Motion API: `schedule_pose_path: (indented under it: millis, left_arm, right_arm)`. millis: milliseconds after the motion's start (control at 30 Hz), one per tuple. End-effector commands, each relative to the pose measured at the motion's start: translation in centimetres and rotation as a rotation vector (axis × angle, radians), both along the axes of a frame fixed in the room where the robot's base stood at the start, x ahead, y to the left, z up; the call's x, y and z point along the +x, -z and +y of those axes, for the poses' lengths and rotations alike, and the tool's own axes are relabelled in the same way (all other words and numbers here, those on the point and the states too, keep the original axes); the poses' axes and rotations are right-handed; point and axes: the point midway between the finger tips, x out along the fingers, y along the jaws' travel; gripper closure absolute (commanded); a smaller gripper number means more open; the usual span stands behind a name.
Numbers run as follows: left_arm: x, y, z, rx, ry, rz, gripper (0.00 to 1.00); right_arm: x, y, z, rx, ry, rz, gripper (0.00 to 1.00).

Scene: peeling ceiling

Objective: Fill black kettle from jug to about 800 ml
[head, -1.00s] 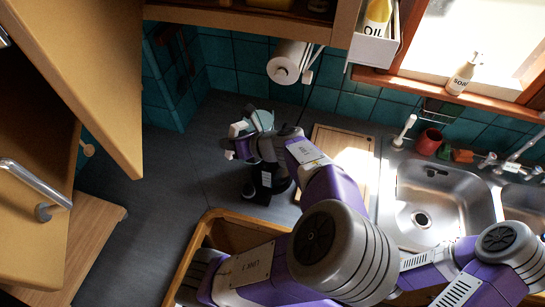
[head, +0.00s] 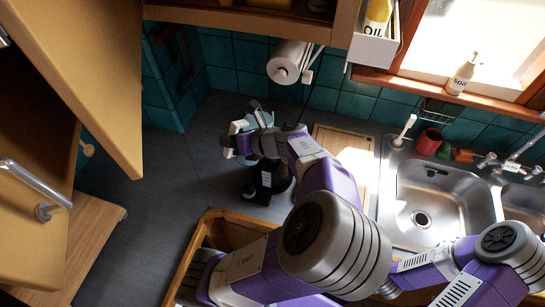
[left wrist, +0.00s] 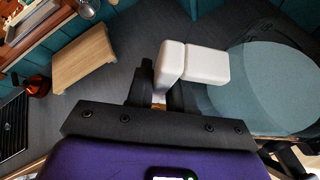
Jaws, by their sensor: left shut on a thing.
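My left gripper (head: 238,143) is shut on the white handle (left wrist: 195,62) of a translucent pale-blue jug (head: 262,117). The jug also shows large at the right in the left wrist view (left wrist: 270,88), with the handle between my dark fingers (left wrist: 160,92). In the head view the jug is partly hidden by my wrist. The black kettle (head: 264,184) stands on the dark counter just below my left wrist in the picture, and my arm covers part of it. The water level in the kettle cannot be seen. My right gripper is not in view.
A wooden board (head: 345,145) lies right of the kettle, before the sink (head: 420,217). A red cup (head: 428,141) stands behind the sink. An open wooden drawer (head: 220,224) is in front, and an open cabinet door (head: 88,70) hangs left. The left counter (head: 165,190) is clear.

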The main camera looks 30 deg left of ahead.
Motion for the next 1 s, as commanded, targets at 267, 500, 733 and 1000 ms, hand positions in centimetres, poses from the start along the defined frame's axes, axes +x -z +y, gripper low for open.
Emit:
schedule_pose_path:
  millis: [267, 500, 733, 1000]
  left_arm:
    - [0.07, -0.33, 0.02, 0.01, 0.0, 0.031, 1.0]
    - [0.06, -0.46, 0.01, 0.016, 0.0, 0.046, 1.0]
    - [0.09, -0.52, 0.0, 0.017, 0.0, 0.056, 1.0]
    - [0.11, -0.82, 0.0, 0.03, 0.0, 0.094, 1.0]
  right_arm:
    - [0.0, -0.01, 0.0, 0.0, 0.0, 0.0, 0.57]
    - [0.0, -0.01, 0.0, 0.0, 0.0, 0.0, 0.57]
    - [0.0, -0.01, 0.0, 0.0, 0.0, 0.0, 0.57]
    - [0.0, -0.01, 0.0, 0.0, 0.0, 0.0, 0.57]
